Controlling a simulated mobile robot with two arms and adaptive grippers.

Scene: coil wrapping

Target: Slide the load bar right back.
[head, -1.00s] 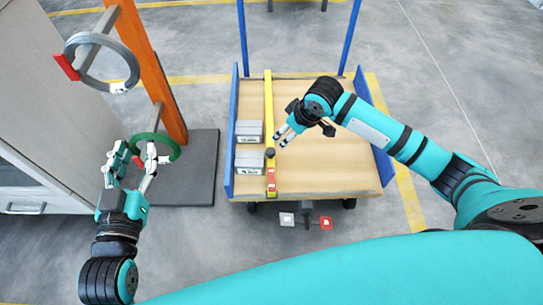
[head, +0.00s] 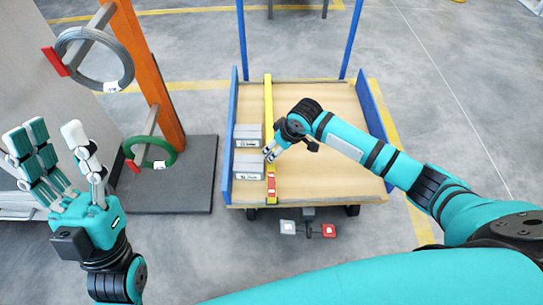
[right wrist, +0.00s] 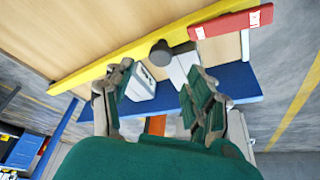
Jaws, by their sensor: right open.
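The load bar (head: 268,112) is a yellow bar with a red end, running front to back over the wooden cart deck, just right of two grey boxes. In the right wrist view the yellow bar (right wrist: 110,68) crosses diagonally, with a dark round knob (right wrist: 163,52) on it. My right gripper (head: 269,155) is at the knob. In the wrist view its open fingers (right wrist: 162,88) point at the knob, which shows between and beyond their tips; contact cannot be told. My left gripper (head: 56,148) is open and empty at the left, apart from the coils.
The cart deck (head: 330,175) has blue side rails and is bare right of the bar. Grey boxes (head: 247,167) sit between bar and left rail. An orange post (head: 150,80) carries a grey coil (head: 128,60) and a green coil (head: 168,146).

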